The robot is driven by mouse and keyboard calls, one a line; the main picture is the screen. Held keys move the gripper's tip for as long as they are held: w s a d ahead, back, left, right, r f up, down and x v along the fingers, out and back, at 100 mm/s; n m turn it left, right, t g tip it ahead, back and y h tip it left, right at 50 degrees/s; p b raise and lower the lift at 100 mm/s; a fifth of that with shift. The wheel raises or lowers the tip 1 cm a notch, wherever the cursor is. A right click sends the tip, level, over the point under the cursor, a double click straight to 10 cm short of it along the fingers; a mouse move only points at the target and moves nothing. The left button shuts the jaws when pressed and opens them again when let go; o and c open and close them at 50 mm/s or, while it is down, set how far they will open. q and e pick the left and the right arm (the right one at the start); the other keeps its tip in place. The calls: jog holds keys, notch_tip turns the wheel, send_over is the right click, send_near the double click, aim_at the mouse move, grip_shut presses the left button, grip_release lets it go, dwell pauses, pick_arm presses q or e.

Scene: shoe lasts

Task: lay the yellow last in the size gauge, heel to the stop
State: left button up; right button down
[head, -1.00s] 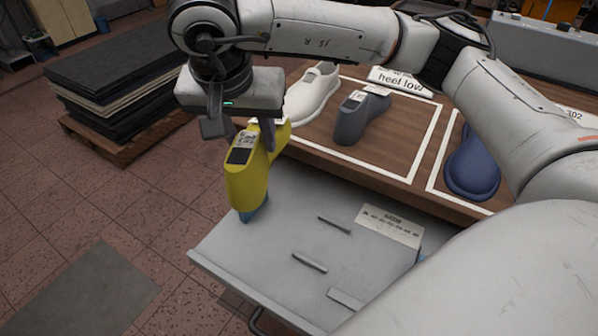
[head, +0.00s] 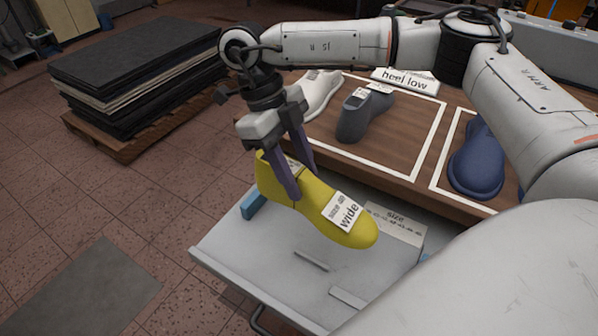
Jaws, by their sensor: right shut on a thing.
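The yellow last (head: 345,232) carries a white label reading "wide". My right gripper (head: 300,184) is shut on it from above, around its ankle part. The last lies roughly level, heel to the upper left and toe to the lower right, over the grey size gauge (head: 235,252). The blue stop (head: 253,204) shows at the gauge's left end, just below and left of the heel. I cannot tell whether the last touches the gauge or the stop. The last hides part of the gauge and its size label (head: 398,226). My left gripper is not in view.
A pallet (head: 120,145) with stacked dark sheets stands at left.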

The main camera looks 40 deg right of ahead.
aim_at(299, 185)
notch_tip(299, 185, down, 2)
jog(key=shift+b, duration=0.75)
jog(key=shift+f+b, duration=0.3)
jog(key=shift+f, duration=0.2)
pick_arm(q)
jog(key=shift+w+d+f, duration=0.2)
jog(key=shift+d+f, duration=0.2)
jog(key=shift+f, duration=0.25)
pick_arm(e)
jog(key=shift+f, duration=0.15)
jog(key=shift+f+b, duration=0.65)
jog(key=shift+f, duration=0.25)
jog(key=shift+w+f+b, duration=0.1)
jog(key=shift+f+b, duration=0.35)
jog(key=shift+f, duration=0.35)
jog(key=shift+a+f+b, duration=0.1)
jog(key=shift+f+b, duration=0.55)
jog(key=shift+f, duration=0.4)
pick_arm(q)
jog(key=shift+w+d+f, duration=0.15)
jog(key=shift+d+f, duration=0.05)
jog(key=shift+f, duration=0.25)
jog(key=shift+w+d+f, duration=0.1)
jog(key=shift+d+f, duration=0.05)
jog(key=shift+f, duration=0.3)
pick_arm(e)
jog(key=shift+f, duration=0.25)
